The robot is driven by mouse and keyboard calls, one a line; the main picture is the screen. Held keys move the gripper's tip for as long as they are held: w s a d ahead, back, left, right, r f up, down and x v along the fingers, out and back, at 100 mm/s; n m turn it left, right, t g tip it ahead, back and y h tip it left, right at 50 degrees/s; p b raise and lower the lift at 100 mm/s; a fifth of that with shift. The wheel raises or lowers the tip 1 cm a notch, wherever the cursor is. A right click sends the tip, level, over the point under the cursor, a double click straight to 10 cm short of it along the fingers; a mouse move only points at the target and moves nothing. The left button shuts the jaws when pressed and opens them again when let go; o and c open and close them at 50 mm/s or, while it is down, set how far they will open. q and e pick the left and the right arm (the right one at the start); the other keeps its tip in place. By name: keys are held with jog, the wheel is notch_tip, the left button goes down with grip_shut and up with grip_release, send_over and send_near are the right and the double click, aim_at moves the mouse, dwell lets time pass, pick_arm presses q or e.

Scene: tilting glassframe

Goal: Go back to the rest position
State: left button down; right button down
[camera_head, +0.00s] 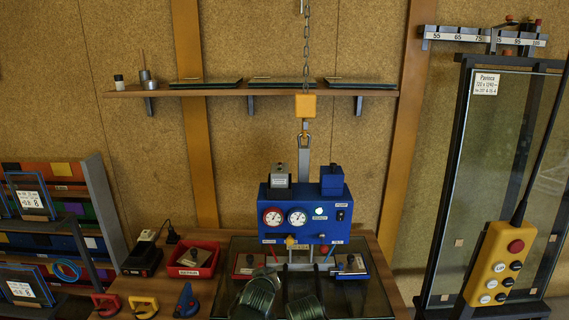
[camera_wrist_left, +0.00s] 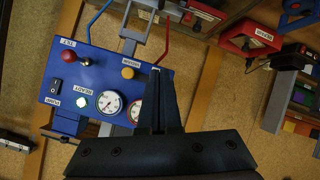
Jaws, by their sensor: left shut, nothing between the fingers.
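My left gripper (camera_wrist_left: 160,76) shows in the left wrist view, its dark fingers together with nothing between them. In that view the fingers overlap the edge of the blue control box (camera_wrist_left: 97,72) and partly cover one gauge. Whether they touch the box I cannot tell. In the head view the blue box (camera_head: 306,216) hangs at the centre below a chain hook (camera_head: 304,135), with two round gauges and a lit lamp on its front.
A wall shelf (camera_head: 230,92) runs behind.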

pick_arm(q)
jog(key=s+f+m+g+y+b, duration=0.1)
jog(key=s+f+m+g, duration=0.3)
jog(key=s, duration=0.7)
jog(key=s+f+m+g+y+b, duration=0.1)
jog(key=s+f+m+g, duration=0.3)
jog(key=s+f+g, duration=0.4)
jog(key=s+a+f, duration=0.1)
jog(key=s+f, duration=0.1)
jog(key=s, duration=0.1)
jog(key=shift+s+f+b, duration=0.15)
jog(key=shift+s+b, duration=0.15)
jog(key=shift+b, duration=0.05)
